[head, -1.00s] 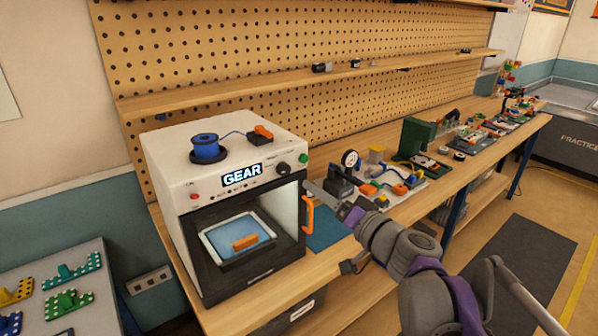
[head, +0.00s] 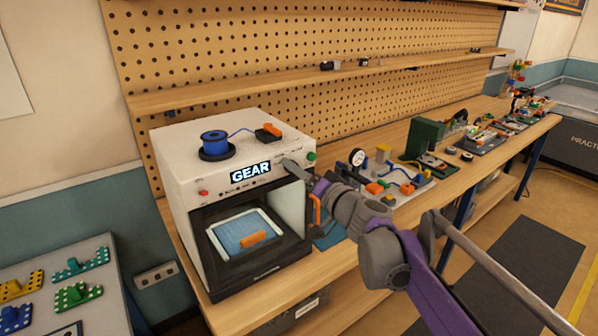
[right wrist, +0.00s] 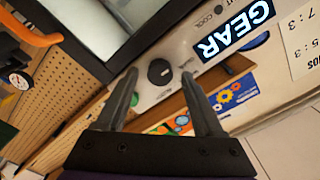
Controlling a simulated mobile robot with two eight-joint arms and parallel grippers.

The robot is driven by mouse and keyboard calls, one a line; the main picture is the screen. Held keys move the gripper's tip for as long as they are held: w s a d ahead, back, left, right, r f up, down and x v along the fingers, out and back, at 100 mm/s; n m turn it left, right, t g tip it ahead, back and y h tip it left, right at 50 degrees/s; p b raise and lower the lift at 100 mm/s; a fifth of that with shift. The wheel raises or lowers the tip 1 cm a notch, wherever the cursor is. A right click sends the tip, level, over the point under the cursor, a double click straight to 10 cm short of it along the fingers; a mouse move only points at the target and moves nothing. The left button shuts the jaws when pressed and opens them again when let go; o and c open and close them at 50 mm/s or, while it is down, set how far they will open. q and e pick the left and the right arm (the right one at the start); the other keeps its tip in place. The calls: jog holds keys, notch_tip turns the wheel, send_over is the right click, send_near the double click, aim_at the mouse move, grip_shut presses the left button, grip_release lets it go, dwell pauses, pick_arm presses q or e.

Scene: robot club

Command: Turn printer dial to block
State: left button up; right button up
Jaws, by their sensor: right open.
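The white printer (head: 190,165) stands on the bench with its display (head: 250,171) reading GEAR. My right gripper (head: 291,168) is at the printer's front panel, right of the display. In the right wrist view my right gripper (right wrist: 159,77) is open and empty, with one fingertip on each side of the dial. I cannot tell whether either finger touches it. My left gripper is not in view.
A blue spool (head: 214,143) sits on the printer's top. The orange door handle (head: 316,210) is just below my right gripper. A gauge board (head: 415,186) stands further right on the bench.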

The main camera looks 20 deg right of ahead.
grip_shut()
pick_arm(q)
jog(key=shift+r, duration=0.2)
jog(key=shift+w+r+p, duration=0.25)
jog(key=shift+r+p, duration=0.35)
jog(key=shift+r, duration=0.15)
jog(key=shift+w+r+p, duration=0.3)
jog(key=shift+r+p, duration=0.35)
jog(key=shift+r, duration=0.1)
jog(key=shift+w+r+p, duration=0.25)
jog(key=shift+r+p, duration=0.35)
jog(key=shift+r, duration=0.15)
pick_arm(e)
jog(key=shift+f+m, duration=0.2)
jog(key=shift+m, duration=11.8)
